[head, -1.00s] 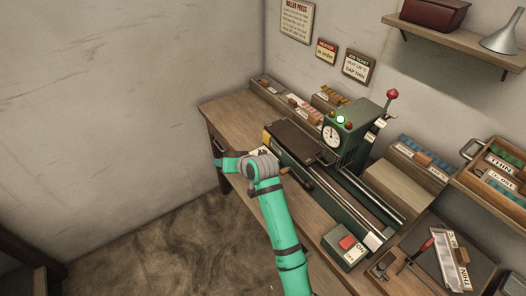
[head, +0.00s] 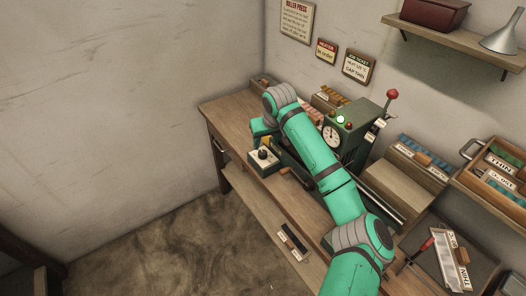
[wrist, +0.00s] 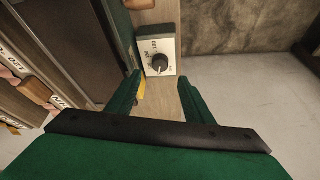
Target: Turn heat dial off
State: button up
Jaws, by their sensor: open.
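The heat dial is a black knob (wrist: 160,63) on a pale square plate, seen ahead of my fingers in the wrist view. Small lettering lies around it, too small to read surely, and I cannot tell its setting. In the head view the dial box (head: 264,160) sits at the front left of the bench, beside the green press. My gripper (wrist: 160,84) is open, with one green finger on each side and nothing between them. The knob is beyond the fingertips, roughly between them and apart from them. In the head view my arm hides part of the press.
The bench (head: 226,110) holds the press with its gauge (head: 331,134) and green lamp (head: 340,119). A crank with a red knob (head: 392,94) rises behind. Bins and a label tray (head: 496,172) stand at right. Open floor (head: 150,245) lies in front of the bench.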

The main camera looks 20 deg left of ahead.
aim_at(263, 152)
jog(key=x, duration=0.8)
jog(key=shift+w+a+f, duration=0.1)
jog(key=shift+f, duration=0.2)
jog(key=c, duration=1)
jog(key=shift+n, duration=0.3)
jog(key=n+g, duration=0.1)
jog(key=n, duration=0.1)
jog(key=n+g+y, duration=0.1)
jog(key=n, duration=0.2)
jog(key=shift+w, duration=0.15)
jog(key=n+g, duration=0.1)
jog(key=n, duration=0.2)
jog(key=n+g+y, duration=0.1)
jog(key=n, duration=0.2)
jog(key=shift+w, duration=0.15)
jog(key=shift+n, duration=0.3)
